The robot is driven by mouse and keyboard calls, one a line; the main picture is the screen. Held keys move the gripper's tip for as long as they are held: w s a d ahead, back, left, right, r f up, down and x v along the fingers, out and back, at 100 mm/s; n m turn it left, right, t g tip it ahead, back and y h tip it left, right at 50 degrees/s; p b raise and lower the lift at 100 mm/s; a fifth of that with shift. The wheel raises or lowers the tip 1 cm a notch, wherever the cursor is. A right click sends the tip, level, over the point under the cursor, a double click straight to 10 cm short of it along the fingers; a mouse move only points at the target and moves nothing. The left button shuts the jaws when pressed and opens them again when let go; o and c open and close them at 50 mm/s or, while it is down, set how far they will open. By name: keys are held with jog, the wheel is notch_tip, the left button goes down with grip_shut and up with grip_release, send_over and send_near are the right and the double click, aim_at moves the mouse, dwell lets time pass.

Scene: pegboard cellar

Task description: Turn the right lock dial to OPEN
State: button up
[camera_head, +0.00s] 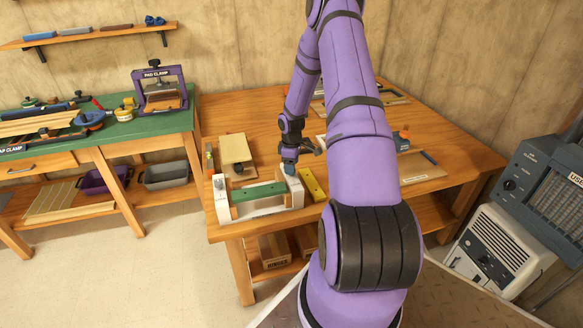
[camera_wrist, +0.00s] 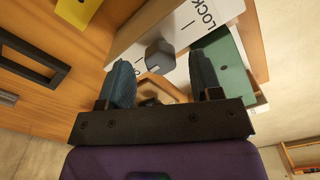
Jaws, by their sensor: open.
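The lock fixture is a green bar (camera_head: 258,192) between two white end plates near the front left of the wooden bench. The right white plate (camera_head: 294,190) is directly below my gripper (camera_head: 288,165), which hides its dial in the head view. In the wrist view, the grey faceted dial (camera_wrist: 160,57) sits on a white plate (camera_wrist: 222,9) printed LOCK, with short marks and other lettering partly hidden. My open gripper (camera_wrist: 160,70) has one finger on each side of the dial, with gaps visible; contact cannot be told. The left white plate (camera_head: 221,200) stands apart.
A yellow strip (camera_head: 313,184) lies just right of the fixture. A wooden block (camera_head: 235,150) is behind it. A green-topped bench (camera_head: 110,130) with a purple pad clamp (camera_head: 160,88) stands at left. A grey machine (camera_head: 535,175) stands at right.

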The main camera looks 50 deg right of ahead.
notch_tip(320, 180, up, 10)
jog(key=shift+f, duration=0.2)
dwell(0.3)
jog(key=s+a+r+m+t+h, duration=0.1)
jog(key=s+a+r, duration=0.1)
jog(key=a+r, duration=1)
jog(key=s+a+r+m+t+h, duration=0.1)
jog(key=s+a+r+m, duration=0.15)
jog(key=a+r, duration=0.95)
jog(key=s+a+r+m+t+y, duration=0.1)
jog(key=s+a+r, duration=0.4)
jog(key=s, duration=0.5)
jog(key=s+a+r+m+t+y, duration=0.1)
jog(key=s+a+r+t, duration=0.1)
jog(key=s+a+r, duration=0.4)
jog(key=s+r, duration=0.1)
jog(key=s, duration=0.4)
jog(key=shift+s+a+r, duration=0.15)
jog(key=shift+r, duration=0.1)
